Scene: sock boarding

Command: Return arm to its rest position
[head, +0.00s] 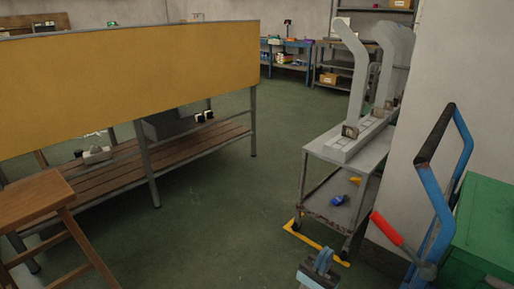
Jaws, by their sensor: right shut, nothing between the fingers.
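My right gripper (324,260) shows at the bottom edge, right of centre, low over the green floor. Its fingers are shut with nothing between them, and it is clear of the trolley behind it. Most of my right arm is out of the frame. My left gripper is not in view. Grey foot-shaped boarding forms (354,80) stand upright in a row on a grey trolley (326,146) at the right. No sock can be made out on them.
A blue-framed handle (465,153) with a red lever (386,228) and a green cabinet (487,225) stand at the right. A bench (170,158) with a yellow panel (130,82) and a wooden stool (32,200) are at left. The middle floor (215,220) is clear.

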